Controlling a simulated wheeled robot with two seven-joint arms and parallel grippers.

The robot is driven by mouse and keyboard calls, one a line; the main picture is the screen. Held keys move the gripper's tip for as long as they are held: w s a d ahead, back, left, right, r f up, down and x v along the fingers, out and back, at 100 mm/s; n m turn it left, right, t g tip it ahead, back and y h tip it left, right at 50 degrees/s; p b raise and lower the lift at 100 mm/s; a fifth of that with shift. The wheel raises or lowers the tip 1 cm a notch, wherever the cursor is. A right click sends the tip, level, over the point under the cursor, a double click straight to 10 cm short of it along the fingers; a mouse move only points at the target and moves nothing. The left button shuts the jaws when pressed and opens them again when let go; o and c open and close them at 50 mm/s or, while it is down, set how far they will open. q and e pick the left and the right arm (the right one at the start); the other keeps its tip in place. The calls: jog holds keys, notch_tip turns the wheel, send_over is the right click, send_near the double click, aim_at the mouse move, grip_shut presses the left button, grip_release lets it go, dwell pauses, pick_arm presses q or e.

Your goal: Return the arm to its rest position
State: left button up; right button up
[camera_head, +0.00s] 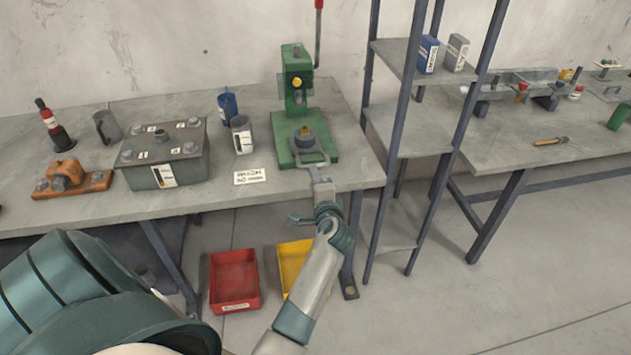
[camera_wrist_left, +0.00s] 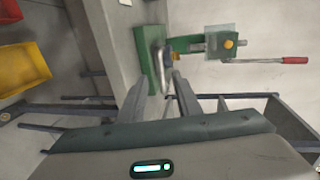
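A green press (camera_head: 296,85) with a red-handled lever (camera_head: 319,30) stands at the back of the workbench. A small round part with a brass-coloured top (camera_head: 304,138) sits on its base. My left arm reaches up to the press, and its left gripper (camera_head: 309,158) is just in front of that part, over the front of the base. In the left wrist view, turned sideways, the two fingers of the left gripper (camera_wrist_left: 167,82) are apart, facing the green base (camera_wrist_left: 150,62). Nothing is clearly held; contact cannot be told. My right gripper is not seen.
A metal shelf rack (camera_head: 408,140) stands close on the right. Red (camera_head: 233,280) and yellow (camera_head: 293,263) bins are on the floor below the bench (camera_head: 215,191).

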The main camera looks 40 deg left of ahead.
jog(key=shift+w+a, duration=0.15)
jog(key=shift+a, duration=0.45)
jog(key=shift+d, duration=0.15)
